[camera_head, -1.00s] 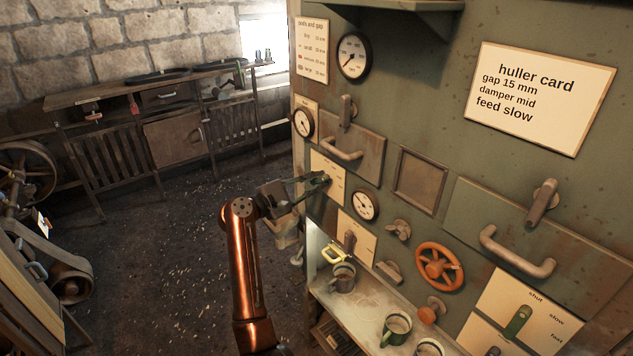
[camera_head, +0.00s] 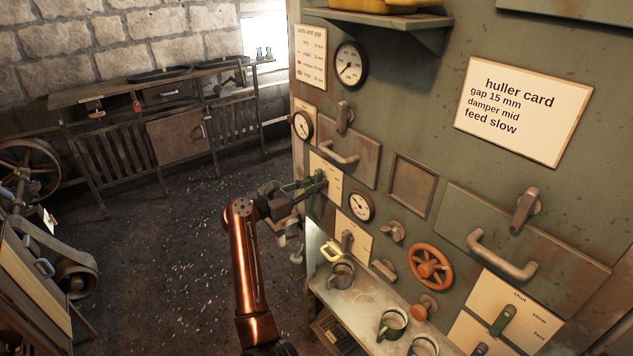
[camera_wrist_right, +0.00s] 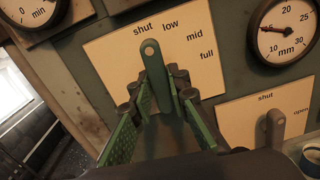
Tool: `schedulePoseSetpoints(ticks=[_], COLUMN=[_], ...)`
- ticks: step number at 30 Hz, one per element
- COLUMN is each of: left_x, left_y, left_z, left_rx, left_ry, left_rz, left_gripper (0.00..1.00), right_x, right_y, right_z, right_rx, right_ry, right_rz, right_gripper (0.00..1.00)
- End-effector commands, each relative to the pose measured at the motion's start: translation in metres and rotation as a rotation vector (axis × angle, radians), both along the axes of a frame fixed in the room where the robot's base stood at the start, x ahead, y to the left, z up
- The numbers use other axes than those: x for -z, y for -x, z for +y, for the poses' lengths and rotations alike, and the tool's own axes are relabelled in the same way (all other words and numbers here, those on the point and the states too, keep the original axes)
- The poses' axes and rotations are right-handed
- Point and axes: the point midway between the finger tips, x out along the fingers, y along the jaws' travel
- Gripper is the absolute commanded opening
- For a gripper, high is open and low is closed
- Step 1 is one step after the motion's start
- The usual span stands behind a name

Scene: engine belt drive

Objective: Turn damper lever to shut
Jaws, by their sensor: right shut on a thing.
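The damper lever (camera_wrist_right: 152,58) is a dark flat bar with a hole near its tip. It stands on a cream plate marked shut, low, mid and full (camera_wrist_right: 115,62); the plate also shows in the head view (camera_head: 331,170). In the right wrist view the lever's tip points up just below the word "shut". My right gripper (camera_wrist_right: 163,88) has its green padded fingers on either side of the lever, shut on it. The fingers hide the lever's lower part. In the head view my right gripper (camera_head: 312,186) is at the plate. My left gripper is not in view.
A mm gauge (camera_wrist_right: 287,28) and a shut/open plate (camera_wrist_right: 240,120) sit right of the damper plate. Drawer handles, an orange handwheel (camera_head: 430,267) and a huller card (camera_head: 522,110) are on the panel. Mugs (camera_head: 391,323) stand on the ledge below. A workbench (camera_head: 150,105) stands behind.

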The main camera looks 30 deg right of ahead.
Motion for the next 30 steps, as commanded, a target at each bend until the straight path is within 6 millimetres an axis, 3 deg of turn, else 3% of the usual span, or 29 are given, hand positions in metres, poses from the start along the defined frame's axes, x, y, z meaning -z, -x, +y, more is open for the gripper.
schedulePoseSetpoints(ticks=[23,24,30], left_x=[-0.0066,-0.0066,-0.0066], left_y=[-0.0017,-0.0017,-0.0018], left_z=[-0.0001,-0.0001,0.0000], left_rx=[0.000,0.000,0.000], left_ry=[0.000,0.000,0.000], left_rz=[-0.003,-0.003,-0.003], left_gripper=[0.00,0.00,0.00], right_x=[-0.0006,-0.0007,-0.0005], right_y=[0.0001,0.0001,0.0002], right_z=[0.0003,0.0003,0.0003], right_rx=[-0.001,-0.001,-0.001], right_ry=[0.010,0.010,0.009], right_rz=[0.099,0.099,0.099], right_gripper=[0.00,0.18,0.32])
